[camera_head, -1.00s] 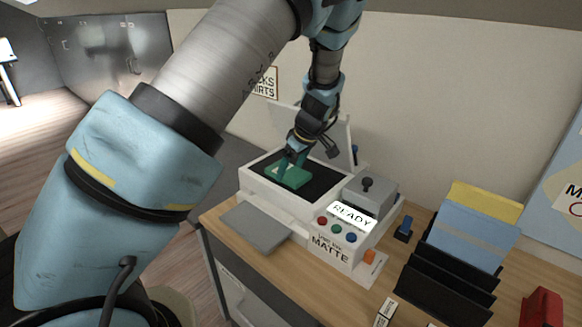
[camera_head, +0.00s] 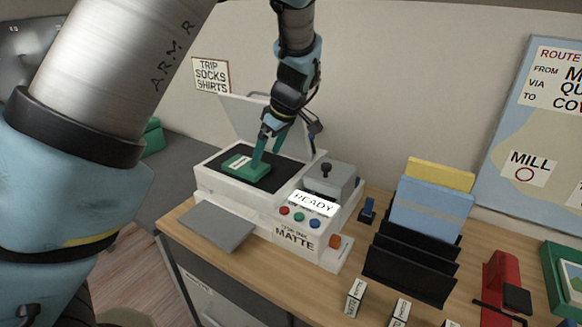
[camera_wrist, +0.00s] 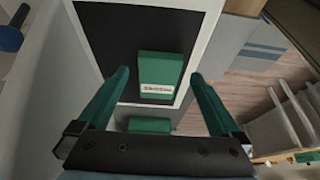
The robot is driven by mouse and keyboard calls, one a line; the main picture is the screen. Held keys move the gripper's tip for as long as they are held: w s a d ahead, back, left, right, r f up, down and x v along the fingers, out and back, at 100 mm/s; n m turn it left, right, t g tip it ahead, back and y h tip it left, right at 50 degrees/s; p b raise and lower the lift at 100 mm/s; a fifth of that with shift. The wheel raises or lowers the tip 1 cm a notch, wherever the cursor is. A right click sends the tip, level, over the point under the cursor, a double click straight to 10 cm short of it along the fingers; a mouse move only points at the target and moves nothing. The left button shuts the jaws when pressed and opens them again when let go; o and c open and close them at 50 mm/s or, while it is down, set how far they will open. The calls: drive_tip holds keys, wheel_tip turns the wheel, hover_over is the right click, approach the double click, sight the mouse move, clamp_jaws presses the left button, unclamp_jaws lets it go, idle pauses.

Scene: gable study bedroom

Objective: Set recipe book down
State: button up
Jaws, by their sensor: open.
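The recipe book appears to be the small green book (camera_head: 247,167) with a white label, lying on the dark bed of the open white scanner (camera_head: 228,187). In the wrist view the green book (camera_wrist: 161,68) lies on the black bed, its label text too small to read. My gripper (camera_head: 271,148) is just above the book's right side in the head view. In the wrist view my gripper (camera_wrist: 160,76) has its two green fingers spread, with the book between them in the picture and space on both sides.
The scanner's lid (camera_head: 245,118) stands raised behind the bed. A grey block with a knob (camera_head: 328,180) and a READY display (camera_head: 313,203) sit on its right. A black file rack (camera_head: 410,262) and red stapler-like object (camera_head: 498,285) stand further right on the desk.

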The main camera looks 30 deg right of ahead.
drive_tip(key=s+d+b, duration=0.2)
drive_tip(key=s+d, duration=0.1)
drive_tip(key=s, duration=0.4)
drive_tip(key=shift+m+g, duration=0.4)
drive_tip(key=shift+g, duration=0.3)
drive_tip(key=w+a, duration=0.1)
drive_tip(key=a, duration=0.2)
drive_tip(key=w+a, duration=0.4)
drive_tip(key=a, duration=0.1)
drive_tip(key=shift+a+f, duration=0.3)
drive_tip(key=s+a+m+h, duration=0.1)
drive_tip(key=s+a+m, duration=0.1)
drive_tip(key=a, duration=1.3)
drive_tip(key=s+a+m+g+h, duration=0.1)
drive_tip(key=s+a+m, duration=0.1)
drive_tip(key=a, duration=1.3)
drive_tip(key=shift+s+r+m, duration=0.15)
drive_tip(key=shift+s+m, duration=0.05)
drive_tip(key=shift+m, duration=0.7)
